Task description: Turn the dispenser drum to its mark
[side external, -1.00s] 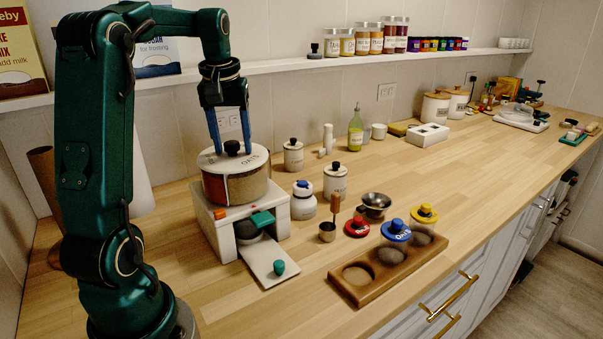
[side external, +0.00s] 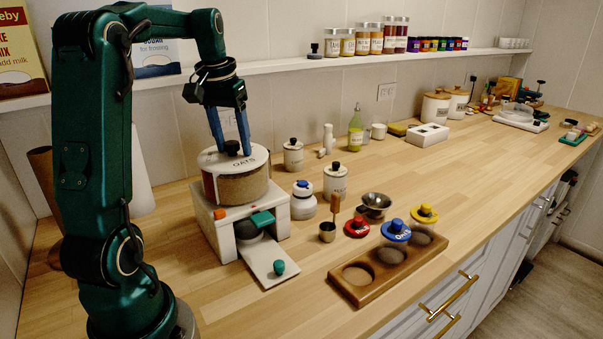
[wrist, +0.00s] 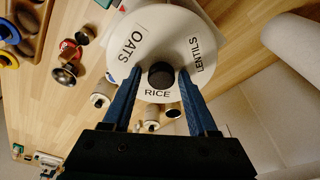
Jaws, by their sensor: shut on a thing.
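The dispenser drum (side external: 237,186) is a round, clear-sided drum with tan contents and a white lid, on a white dispenser base (side external: 222,235). In the wrist view its lid (wrist: 203,42) reads OATS, RICE and LENTILS around a black knob (wrist: 161,75). My gripper (side external: 232,152) points down from above with its blue fingers on either side of the knob, shut on it; it also shows in the wrist view (wrist: 160,80). In the side view OATS faces the front.
A white chute plate with a teal knob (side external: 279,267) sticks out in front.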

